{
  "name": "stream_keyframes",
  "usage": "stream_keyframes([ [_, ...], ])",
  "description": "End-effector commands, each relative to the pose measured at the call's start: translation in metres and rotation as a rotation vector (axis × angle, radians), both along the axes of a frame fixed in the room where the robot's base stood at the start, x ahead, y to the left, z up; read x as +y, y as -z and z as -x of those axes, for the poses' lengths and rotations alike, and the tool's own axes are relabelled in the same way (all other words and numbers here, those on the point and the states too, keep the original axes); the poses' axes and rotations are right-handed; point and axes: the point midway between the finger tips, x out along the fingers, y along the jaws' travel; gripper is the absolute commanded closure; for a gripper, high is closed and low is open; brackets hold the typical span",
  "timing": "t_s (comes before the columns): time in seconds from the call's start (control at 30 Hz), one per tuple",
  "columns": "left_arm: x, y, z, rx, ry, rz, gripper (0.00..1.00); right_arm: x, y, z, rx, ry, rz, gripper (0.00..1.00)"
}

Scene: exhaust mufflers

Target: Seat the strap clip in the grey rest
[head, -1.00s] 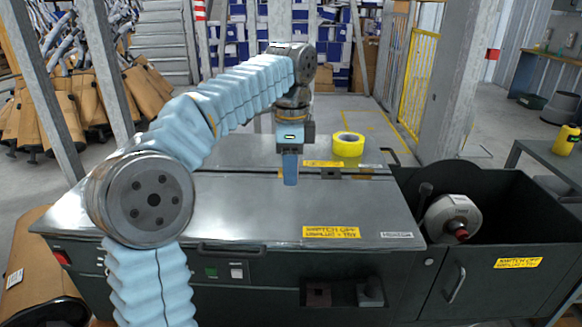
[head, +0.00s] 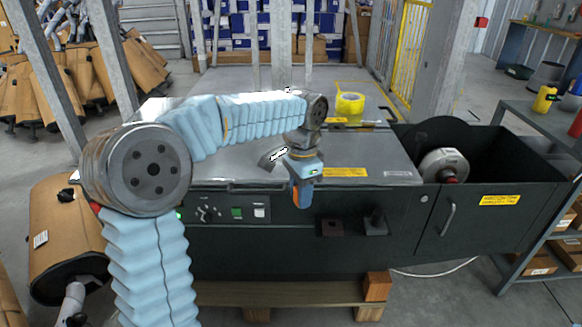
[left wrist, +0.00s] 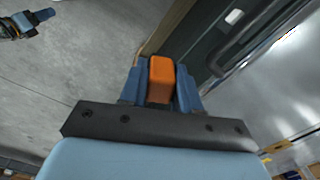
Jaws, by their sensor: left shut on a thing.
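My left gripper (head: 303,192) is shut on a small orange block, which I take to be the strap clip (head: 295,195). It hangs in front of the machine's upper front edge, fingers pointing down. In the left wrist view the orange clip (left wrist: 161,78) sits between the two blue fingers of the left gripper (left wrist: 160,85). On the machine's front, below and right of the gripper, are a dark block (head: 330,228) and a grey block with an upright post (head: 375,224). I cannot tell which is the grey rest. A gripper, apparently my right one (left wrist: 40,17), shows at the left wrist view's top left.
The grey strapping machine (head: 240,172) has a metal top and an open bay with a reel (head: 444,165) at right. A wooden pallet (head: 290,292) is below.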

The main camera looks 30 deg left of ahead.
Motion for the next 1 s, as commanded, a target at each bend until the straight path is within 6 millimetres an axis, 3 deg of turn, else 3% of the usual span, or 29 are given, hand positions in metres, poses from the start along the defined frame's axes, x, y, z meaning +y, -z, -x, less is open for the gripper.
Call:
stream_keyframes([
  [0.3, -0.039, 0.121, 0.0, 0.007, -0.387, 0.002, 0.95, 0.0, 0.0, 0.0, 0.0, 0.0, 0.0, 0.57],
  [0.5, -0.056, 0.172, 0.001, 0.002, -0.573, 0.007, 0.95, 0.0, 0.0, 0.0, 0.0, 0.0, 0.0, 0.57],
  [0.63, -0.06, 0.182, 0.001, 0.0, -0.615, 0.009, 0.95, 0.0, 0.0, 0.0, 0.0, 0.0, 0.0, 0.57],
  [1.0, -0.06, 0.183, 0.001, -0.002, -0.619, 0.011, 0.95, 0.0, 0.0, 0.0, 0.0, 0.0, 0.0, 0.57],
])
